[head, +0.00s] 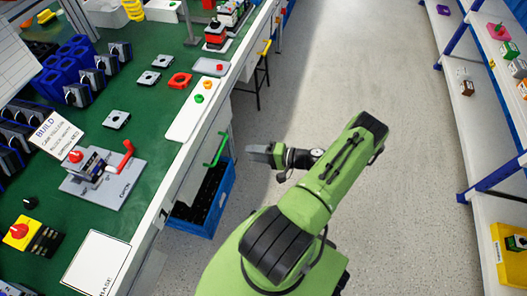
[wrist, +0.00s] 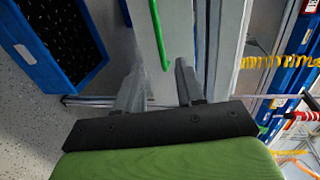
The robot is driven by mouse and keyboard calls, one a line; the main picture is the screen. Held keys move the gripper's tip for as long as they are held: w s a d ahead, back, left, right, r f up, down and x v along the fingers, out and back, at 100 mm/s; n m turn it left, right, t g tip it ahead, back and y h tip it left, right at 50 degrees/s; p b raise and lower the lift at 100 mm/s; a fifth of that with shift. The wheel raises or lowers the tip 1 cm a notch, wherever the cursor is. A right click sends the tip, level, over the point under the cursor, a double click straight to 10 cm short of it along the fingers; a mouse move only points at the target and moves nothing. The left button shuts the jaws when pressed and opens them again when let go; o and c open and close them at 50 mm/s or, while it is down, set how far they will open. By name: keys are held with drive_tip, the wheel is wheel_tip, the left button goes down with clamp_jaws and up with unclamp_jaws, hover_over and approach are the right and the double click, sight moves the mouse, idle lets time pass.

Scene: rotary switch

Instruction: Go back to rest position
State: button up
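My gripper (head: 260,152) is held over the aisle beside the workbench's front edge, in front of my green arm. In the wrist view its two fingers (wrist: 158,84) stand apart with nothing between them. My gripper is well away from both and touches neither.
A green handle (head: 217,150) on the bench front is close to the left of my gripper; it also shows in the wrist view (wrist: 159,35). A blue crate (head: 228,187) is below the bench. Shelves (head: 480,130) stand at the right. The aisle floor (head: 340,70) between is clear.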

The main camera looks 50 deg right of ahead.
drive_tip(key=v, duration=0.4)
drive_tip(key=shift+w, duration=0.1)
idle(0.3)
